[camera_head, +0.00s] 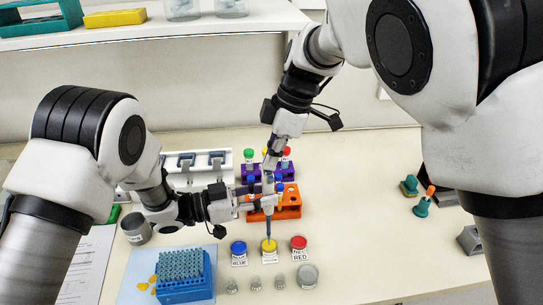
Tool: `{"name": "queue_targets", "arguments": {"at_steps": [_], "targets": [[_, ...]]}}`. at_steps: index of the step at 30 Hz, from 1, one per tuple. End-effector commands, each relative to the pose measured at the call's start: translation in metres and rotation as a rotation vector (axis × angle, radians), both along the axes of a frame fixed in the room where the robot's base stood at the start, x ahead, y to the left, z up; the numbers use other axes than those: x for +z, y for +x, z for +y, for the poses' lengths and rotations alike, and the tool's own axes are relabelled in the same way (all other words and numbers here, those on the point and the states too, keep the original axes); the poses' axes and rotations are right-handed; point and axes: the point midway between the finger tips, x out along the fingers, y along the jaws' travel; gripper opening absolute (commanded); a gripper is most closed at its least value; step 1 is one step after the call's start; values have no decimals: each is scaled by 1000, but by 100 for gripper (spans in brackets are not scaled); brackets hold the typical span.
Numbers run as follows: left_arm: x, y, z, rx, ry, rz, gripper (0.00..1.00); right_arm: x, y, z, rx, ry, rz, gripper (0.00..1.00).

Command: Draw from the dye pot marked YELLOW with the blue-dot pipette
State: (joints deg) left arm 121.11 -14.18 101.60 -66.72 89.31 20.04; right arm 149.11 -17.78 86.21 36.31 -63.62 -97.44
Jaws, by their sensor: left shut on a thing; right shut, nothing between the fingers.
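My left gripper (258,204) is shut on an upright pipette (268,204) with a pale body and a thin dark lower end. I cannot make out a blue dot at this size. The pipette's tip points down at the yellow dye pot (268,246), which has a label in front. The tip overlaps the yellow top; how deep it sits I cannot tell. My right gripper (269,168) is shut and empty, pointing down at the pipette's top end. Whether it touches the plunger is unclear.
The blue pot (238,249) and red pot (299,244) flank the yellow one. An orange rack (290,209) and purple rack (248,172) stand behind. A blue tip box (185,290) is front left, a grey cup (136,229) further left.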

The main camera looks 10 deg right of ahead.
Motion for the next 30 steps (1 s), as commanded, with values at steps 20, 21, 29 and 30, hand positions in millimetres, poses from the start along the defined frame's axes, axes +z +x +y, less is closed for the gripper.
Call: {"name": "queue_targets", "arguments": {"at_steps": [20, 21, 29, 30], "targets": [[1, 0, 0, 0, -2, -2, 0, 11, 0, 0, 0, 0, 0, 0], [1, 0, 0, 0, -2, -2, 0, 12, 0, 0, 0, 0, 0, 0], [1, 0, 0, 0, -1, -1, 0, 15, 0, 0, 0, 0, 0, 0], [1, 0, 0, 0, -1, -1, 0, 15, 0, 0, 0, 0, 0, 0]]}}
